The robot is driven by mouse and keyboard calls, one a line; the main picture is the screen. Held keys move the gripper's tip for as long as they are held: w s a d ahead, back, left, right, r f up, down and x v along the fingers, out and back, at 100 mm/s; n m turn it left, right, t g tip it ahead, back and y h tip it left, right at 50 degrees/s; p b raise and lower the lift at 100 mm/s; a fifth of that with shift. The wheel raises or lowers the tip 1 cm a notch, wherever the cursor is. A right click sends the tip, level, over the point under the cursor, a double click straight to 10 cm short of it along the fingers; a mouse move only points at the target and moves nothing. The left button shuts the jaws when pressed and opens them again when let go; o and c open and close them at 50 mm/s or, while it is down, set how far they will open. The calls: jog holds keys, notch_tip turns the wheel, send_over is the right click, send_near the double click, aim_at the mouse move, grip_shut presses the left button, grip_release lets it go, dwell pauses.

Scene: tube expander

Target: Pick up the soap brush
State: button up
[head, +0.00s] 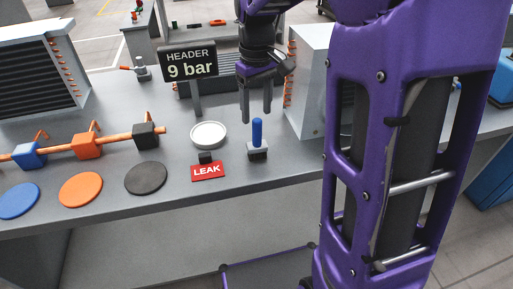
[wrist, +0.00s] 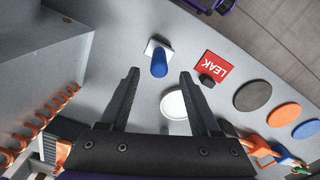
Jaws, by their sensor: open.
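The soap brush (head: 257,138) stands upright on the grey bench, with a blue handle on top and a dark bristle base on a light block. It also shows in the wrist view (wrist: 159,60), beyond the fingertips and roughly between them. My gripper (head: 256,118) is open and empty, pointing down above and behind the brush in the head view. In the wrist view its two dark fingers (wrist: 160,74) are spread apart, and neither touches the brush.
A white round dish (head: 208,135) and a red LEAK sign (head: 208,171) stand left of the brush. A HEADER 9 bar sign (head: 188,63) stands behind. Colored discs (head: 81,189) and a copper pipe with blocks (head: 88,146) lie left. A finned metal unit (head: 308,80) stands right.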

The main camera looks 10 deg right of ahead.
aim_at(257, 134)
notch_tip(257, 134, down, 8)
jog(key=shift+f+b, duration=0.15)
jog(key=shift+b, duration=0.65)
grip_shut()
